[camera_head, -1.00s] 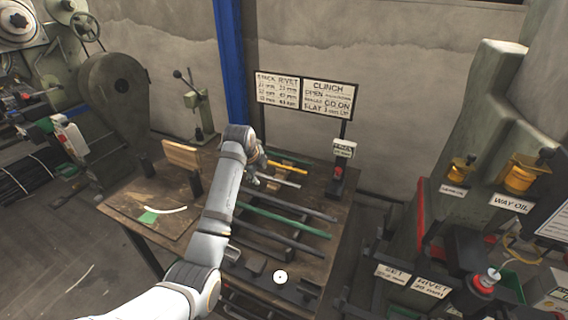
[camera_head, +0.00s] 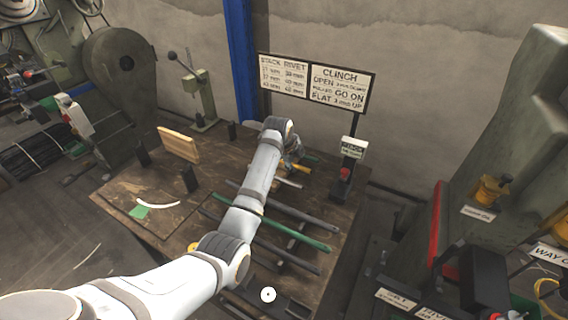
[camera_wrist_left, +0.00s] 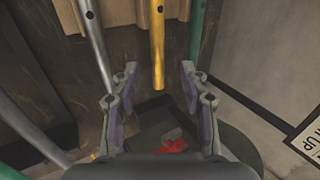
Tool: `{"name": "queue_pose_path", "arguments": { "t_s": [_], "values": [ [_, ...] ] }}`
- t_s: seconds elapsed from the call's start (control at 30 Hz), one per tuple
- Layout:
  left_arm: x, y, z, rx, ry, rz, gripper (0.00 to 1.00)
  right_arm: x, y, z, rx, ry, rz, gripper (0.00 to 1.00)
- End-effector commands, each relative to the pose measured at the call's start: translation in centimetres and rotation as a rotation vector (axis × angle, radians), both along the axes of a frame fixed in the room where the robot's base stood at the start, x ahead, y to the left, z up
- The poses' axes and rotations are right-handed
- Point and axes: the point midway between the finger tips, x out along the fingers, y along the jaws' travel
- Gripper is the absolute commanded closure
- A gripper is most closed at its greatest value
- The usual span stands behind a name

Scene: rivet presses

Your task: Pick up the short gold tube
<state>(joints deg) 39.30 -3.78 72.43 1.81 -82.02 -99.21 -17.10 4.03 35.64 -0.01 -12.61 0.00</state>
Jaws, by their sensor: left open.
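The short gold tube (camera_wrist_left: 158,45) runs down from the top of the left wrist view, its near end between my left gripper's fingers. In the head view a small yellow piece of it (camera_head: 304,168) shows past my gripper, which hides the rest. My left gripper (camera_wrist_left: 159,72) is open, one finger on each side of the tube, with a gap on both sides. In the head view the left gripper (camera_head: 293,160) is over the far part of the workbench. My right gripper is not in view.
A grey tube (camera_wrist_left: 92,42) and a green tube (camera_wrist_left: 198,28) flank the gold one. Several more tubes, including a long green one (camera_head: 290,230), lie across the bench rack. A post with a red button (camera_head: 346,174) stands at the right edge. A wooden block (camera_head: 178,145) stands left.

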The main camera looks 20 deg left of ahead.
Motion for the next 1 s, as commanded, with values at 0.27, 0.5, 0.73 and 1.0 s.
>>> {"name": "queue_pose_path", "arguments": {
  "t_s": [0.27, 0.5, 0.73, 1.0],
  "values": [
    [1.7, -0.6, -3.7, 0.000, 0.003, -0.001, 0.56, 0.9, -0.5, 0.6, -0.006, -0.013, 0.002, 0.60],
    [2.2, -0.7, -4.5, 0.000, 0.000, 0.000, 0.56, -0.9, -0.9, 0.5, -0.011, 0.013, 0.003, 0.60],
    [2.2, -0.7, -4.5, 0.000, 0.000, 0.000, 0.75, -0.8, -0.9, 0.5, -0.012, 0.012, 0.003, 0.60],
    [2.2, -0.7, -4.5, 0.000, 0.001, 0.000, 1.00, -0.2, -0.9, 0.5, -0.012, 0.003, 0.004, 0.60]
  ]
}}
